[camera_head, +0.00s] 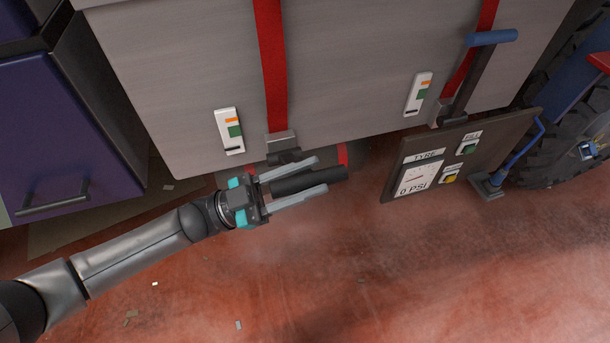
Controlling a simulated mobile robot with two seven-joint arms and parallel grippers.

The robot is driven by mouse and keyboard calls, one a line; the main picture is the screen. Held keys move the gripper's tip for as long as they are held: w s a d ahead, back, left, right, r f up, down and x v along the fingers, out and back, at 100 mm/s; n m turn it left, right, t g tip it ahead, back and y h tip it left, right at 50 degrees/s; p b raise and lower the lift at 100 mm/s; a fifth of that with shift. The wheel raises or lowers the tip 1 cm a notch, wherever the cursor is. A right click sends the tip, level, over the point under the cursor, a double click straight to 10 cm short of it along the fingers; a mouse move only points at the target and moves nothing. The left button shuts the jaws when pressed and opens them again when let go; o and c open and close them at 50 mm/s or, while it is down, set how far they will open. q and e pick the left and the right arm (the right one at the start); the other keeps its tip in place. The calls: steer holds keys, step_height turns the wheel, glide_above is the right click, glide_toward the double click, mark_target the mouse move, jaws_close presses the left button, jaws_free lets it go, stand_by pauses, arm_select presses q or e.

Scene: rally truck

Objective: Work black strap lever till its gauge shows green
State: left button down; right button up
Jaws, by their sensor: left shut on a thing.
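The black strap lever (335,174) sticks out at the foot of the left red strap (271,65), below its grey ratchet buckle (281,143). My left gripper (322,174) is shut on the lever's black handle, with one grey finger on each side of it. The lever's inner end is partly hidden by my gripper. The gauge (229,131) left of this strap is a white plate with an orange band, a green band and a small dark mark at its bottom end. Which band it indicates is too small to tell. My right gripper is not in view.
A blue-handled lever (492,37) stands on the right strap, beside a second gauge (418,93). A tyre panel (456,155) reading 0 PSI stands right of my gripper, near a large wheel (585,135). A purple cabinet (65,130) is at left. The red floor in front is mostly clear.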

arm_select(q)
steer(key=shift+w+r, duration=0.15)
steer(key=shift+r, duration=0.2)
steer(key=shift+w+a+r+n+t+p, duration=0.15)
steer(key=shift+w+r+n+t+p, duration=0.25)
steer(key=shift+r+n, duration=0.2)
steer(key=shift+w+a+r+n+t+y+p, duration=0.45)
steer(key=shift+w+a+r+n+t, duration=0.65)
steer(key=shift+w+n, duration=1.25)
steer(key=shift+w+a+r+n+t+y+p, duration=0.45)
steer(key=shift+w+r+n+t, duration=0.65)
steer(key=shift+w+n, duration=1.25)
steer(key=shift+w+a+r+n+t+y+p, duration=0.4)
steer(key=shift+w+a+r+n+t, duration=0.85)
steer(key=shift+w, duration=1.65)
steer(key=shift+d+r+n+g, duration=0.1)
steer(key=shift+d+n+g, duration=0.2)
steer(key=shift+n+g, duration=0.2)
steer(key=c, duration=0.6)
jaws_free()
